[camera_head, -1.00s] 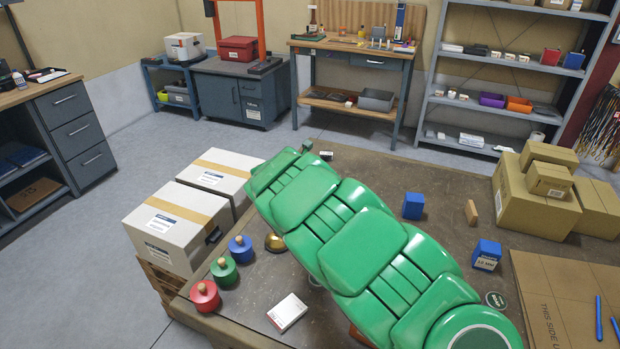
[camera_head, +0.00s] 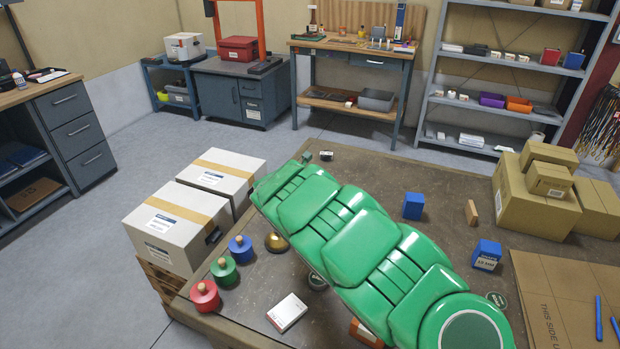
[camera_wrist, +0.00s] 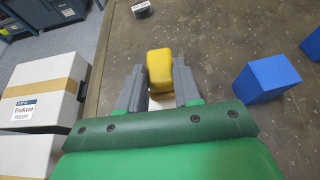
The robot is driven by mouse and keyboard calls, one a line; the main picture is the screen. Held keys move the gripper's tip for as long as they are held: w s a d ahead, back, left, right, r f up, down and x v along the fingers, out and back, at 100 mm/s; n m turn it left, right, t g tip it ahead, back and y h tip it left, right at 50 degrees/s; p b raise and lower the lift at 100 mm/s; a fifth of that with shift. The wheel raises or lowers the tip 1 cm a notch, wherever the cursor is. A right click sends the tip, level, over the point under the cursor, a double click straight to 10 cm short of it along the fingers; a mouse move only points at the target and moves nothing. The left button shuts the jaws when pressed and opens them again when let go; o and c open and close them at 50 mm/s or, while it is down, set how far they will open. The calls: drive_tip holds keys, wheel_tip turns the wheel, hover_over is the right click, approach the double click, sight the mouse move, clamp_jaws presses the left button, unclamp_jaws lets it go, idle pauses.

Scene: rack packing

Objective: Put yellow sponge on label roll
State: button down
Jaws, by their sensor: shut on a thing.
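The yellow sponge (camera_wrist: 159,68) sits between the two grey fingers of my gripper (camera_wrist: 158,76) in the wrist view. The gripper is shut on it. In the head view the sponge is hidden behind my green arm. A small dark roll with a white part, apparently the label roll (camera_wrist: 141,9), lies on the table beyond the sponge, at the top edge of the wrist view. It also shows in the head view (camera_head: 326,155), near the far edge of the table, close to my arm's end. Sponge and roll are apart in the wrist view.
A blue block (camera_wrist: 267,78) stands right of my gripper. White boxes (camera_head: 178,222) stand off the table's left side. Red, green and blue knobbed weights (camera_head: 205,296), a white carton (camera_head: 287,312) and brown boxes (camera_head: 537,192) stand around. The table between roll and blue block is clear.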

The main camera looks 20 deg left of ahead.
drive_tip(key=c, duration=0.8)
unclamp_jaws()
drive_tip(key=shift+r, duration=0.1)
drive_tip(key=shift+s+a+r, duration=0.1)
drive_tip(key=shift+s+r, duration=0.15)
drive_tip(key=shift+s, duration=0.3)
drive_tip(key=shift+v, duration=5.4)
